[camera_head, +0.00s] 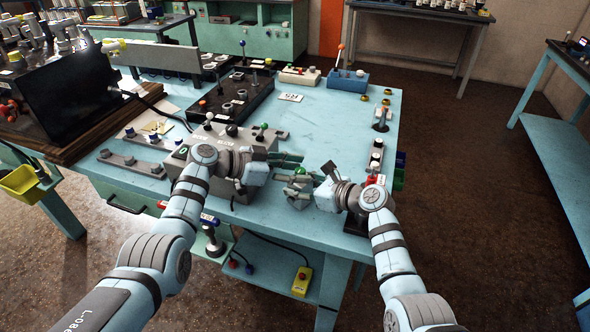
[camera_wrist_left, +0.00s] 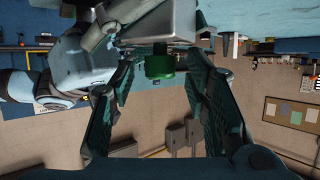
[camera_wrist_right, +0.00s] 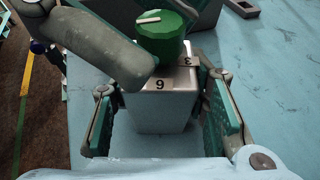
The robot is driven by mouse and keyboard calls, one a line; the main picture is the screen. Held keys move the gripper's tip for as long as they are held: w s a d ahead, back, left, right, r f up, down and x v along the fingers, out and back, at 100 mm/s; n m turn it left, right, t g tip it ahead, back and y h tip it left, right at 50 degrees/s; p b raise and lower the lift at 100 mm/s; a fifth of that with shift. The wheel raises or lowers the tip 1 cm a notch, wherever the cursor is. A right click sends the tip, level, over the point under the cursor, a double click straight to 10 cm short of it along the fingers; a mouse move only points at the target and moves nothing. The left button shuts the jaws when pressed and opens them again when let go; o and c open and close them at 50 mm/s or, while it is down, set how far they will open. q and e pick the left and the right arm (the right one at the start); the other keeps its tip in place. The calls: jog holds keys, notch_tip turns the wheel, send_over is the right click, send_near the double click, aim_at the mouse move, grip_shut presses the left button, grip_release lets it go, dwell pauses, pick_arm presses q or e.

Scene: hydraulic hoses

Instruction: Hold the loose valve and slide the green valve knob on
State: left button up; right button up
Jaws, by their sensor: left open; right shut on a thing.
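The loose valve is a grey block (camera_wrist_right: 160,105) with number labels, upright in the right wrist view. My right gripper (camera_head: 308,190) is shut on it, one finger on each side, near the table's front edge. The green valve knob (camera_wrist_right: 160,35) is on top of the valve; whether it is fully seated I cannot tell. My left gripper (camera_head: 296,168) is open, its fingers above the valve. In the left wrist view the knob (camera_wrist_left: 160,66) lies between the spread fingers, apparently touching neither. In the head view the grippers largely hide the knob.
The grey control box (camera_head: 225,142) with levers stands left of the valve, close to my left gripper. A dark valve manifold (camera_head: 235,95) lies behind it. Small fittings (camera_head: 376,155) line the right edge. The blue tabletop (camera_head: 330,120) behind my grippers is clear.

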pick_arm(q)
grip_shut()
jog(key=shift+f, duration=0.1)
jog(key=shift+s+n+t+y, duration=0.1)
jog(key=shift+n+t+y, duration=0.2)
jog(key=shift+n+t, duration=0.4)
jog(key=shift+s+d+n+t+y, duration=0.1)
jog(key=shift+s+n+t+y, duration=0.05)
jog(key=shift+n+t+y, duration=0.8)
jog(key=shift+s+d+n+t+y, duration=0.1)
jog(key=shift+n+t+y, duration=0.55)
jog(key=shift+n+t, duration=0.55)
grip_release()
